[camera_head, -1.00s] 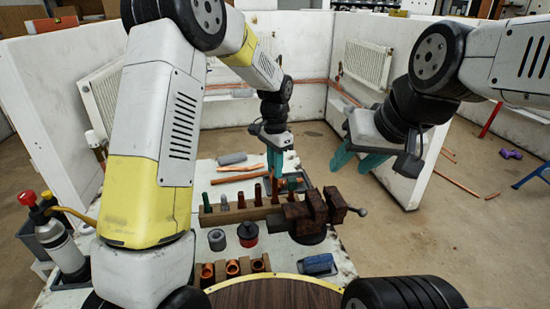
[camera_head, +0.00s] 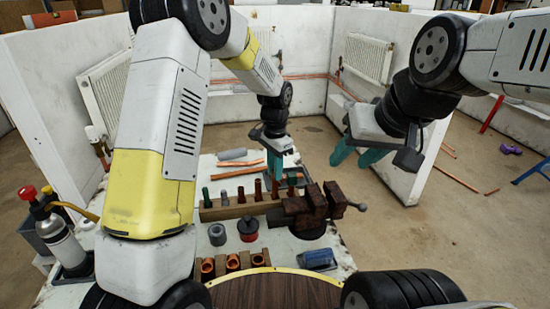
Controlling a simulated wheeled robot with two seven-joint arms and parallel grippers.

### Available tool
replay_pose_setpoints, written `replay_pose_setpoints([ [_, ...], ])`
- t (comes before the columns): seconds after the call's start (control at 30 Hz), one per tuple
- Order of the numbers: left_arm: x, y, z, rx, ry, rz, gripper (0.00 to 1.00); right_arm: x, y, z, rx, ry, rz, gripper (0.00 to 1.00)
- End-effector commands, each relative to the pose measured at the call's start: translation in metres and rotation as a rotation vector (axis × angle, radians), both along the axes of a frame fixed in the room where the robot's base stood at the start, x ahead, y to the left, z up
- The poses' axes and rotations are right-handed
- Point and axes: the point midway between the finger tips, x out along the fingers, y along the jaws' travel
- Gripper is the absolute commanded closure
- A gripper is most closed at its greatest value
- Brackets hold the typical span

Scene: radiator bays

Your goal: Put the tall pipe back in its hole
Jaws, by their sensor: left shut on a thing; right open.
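The wooden block (camera_head: 239,211) on the white bench holds a row of short upright pieces, among them a green one (camera_head: 206,197), a grey one (camera_head: 224,197) and copper pipes (camera_head: 257,190). My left gripper (camera_head: 275,172) points down just over the right part of this row. Its teal fingers are shut on an upright copper pipe (camera_head: 275,189), which I take as the tall pipe. The pipe's lower end is at the block's back edge; I cannot tell whether it is in a hole. My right gripper (camera_head: 356,157) is open and empty, off to the right of the bench.
A rusty vise (camera_head: 312,208) stands at the block's right end. A grey cup (camera_head: 217,235), a red-and-black tin (camera_head: 248,230) and a blue thing (camera_head: 319,259) are in front. Copper pieces (camera_head: 232,262) sit in a nearer rack. A gas bottle (camera_head: 60,235) stands at left.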

Motion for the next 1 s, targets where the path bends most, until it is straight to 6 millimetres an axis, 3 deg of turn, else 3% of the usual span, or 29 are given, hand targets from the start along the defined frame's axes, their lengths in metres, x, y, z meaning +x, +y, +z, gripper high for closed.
replay_pose_setpoints([
  [0.87,0.0002,-0.0002,-0.0088,-0.001,-0.001,0.0,1.0,0.0,0.0,0.0,0.0,0.0,0.0,0.57],
  [0.9,0.0002,-0.0002,-0.0088,-0.001,-0.001,0.0,0.73,0.0,0.0,0.0,0.0,0.0,0.0,0.57],
  [1.0,0.0002,-0.0002,-0.0088,-0.001,-0.001,0.0,0.56,0.0,0.0,0.0,0.0,0.0,0.0,0.57],
])
